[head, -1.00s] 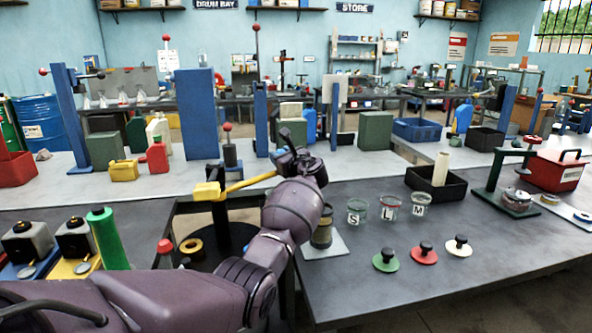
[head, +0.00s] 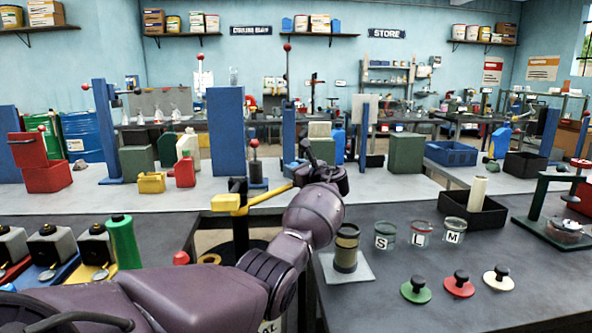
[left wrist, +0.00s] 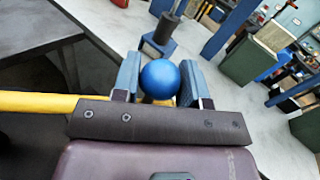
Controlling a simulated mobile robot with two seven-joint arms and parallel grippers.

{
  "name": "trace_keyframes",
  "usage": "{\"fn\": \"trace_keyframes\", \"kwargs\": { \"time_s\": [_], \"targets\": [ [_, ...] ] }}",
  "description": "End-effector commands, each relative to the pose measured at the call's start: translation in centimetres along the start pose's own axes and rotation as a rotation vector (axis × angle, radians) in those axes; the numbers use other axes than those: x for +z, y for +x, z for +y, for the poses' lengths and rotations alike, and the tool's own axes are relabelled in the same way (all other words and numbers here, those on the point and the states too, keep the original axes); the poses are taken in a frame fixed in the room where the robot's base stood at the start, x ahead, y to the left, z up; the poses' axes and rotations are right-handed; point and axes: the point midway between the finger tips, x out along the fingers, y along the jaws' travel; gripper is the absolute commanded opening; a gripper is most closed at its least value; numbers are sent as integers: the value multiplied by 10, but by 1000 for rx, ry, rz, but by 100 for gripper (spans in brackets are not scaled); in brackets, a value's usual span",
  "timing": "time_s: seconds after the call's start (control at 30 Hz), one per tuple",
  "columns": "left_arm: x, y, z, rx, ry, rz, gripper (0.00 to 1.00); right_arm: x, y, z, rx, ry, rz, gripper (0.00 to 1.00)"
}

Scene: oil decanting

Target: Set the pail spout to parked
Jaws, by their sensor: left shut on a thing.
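A yellow swing arm (head: 262,198) with a yellow block (head: 225,202) at its left end sits on a dark post (head: 239,230) in the gap between the tables. Its right end runs behind my left wrist. It looks like the spout, but I cannot tell for sure. In the left wrist view the yellow bar (left wrist: 35,103) comes in from the left towards a blue ball knob (left wrist: 160,78). My left gripper (left wrist: 160,84) is shut on this knob, with a finger on each side. In the head view my left gripper (head: 312,160) hides the knob. My right gripper is not in view.
Right of my arm stand a dark canister (head: 346,250) on a pale plate, jars marked S, L and M, and several knobbed lids. A green bottle (head: 124,241) and dark square cans stand at the left. A red ball-topped lever (head: 181,259) is beside my forearm.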

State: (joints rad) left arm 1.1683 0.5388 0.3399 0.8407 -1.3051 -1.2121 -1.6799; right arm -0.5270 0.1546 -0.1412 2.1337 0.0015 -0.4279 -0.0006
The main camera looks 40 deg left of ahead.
Motion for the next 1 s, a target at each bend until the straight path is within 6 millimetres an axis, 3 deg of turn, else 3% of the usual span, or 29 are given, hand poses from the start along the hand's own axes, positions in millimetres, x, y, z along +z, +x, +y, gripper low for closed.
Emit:
{"fn": "trace_keyframes", "kwargs": {
  "time_s": [0.03,0.17,0.57,0.8,1.0],
  "targets": [
    [1,3,2,3,1,-3,44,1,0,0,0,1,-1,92],
    [1,2,1,2,1,-2,64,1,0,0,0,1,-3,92],
    [2,-6,0,0,-1,-2,64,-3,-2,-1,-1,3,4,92],
    [6,-45,0,-2,-4,-2,64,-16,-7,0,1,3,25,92],
    [5,-80,0,-1,-4,-2,64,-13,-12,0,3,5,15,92]
  ]
}}
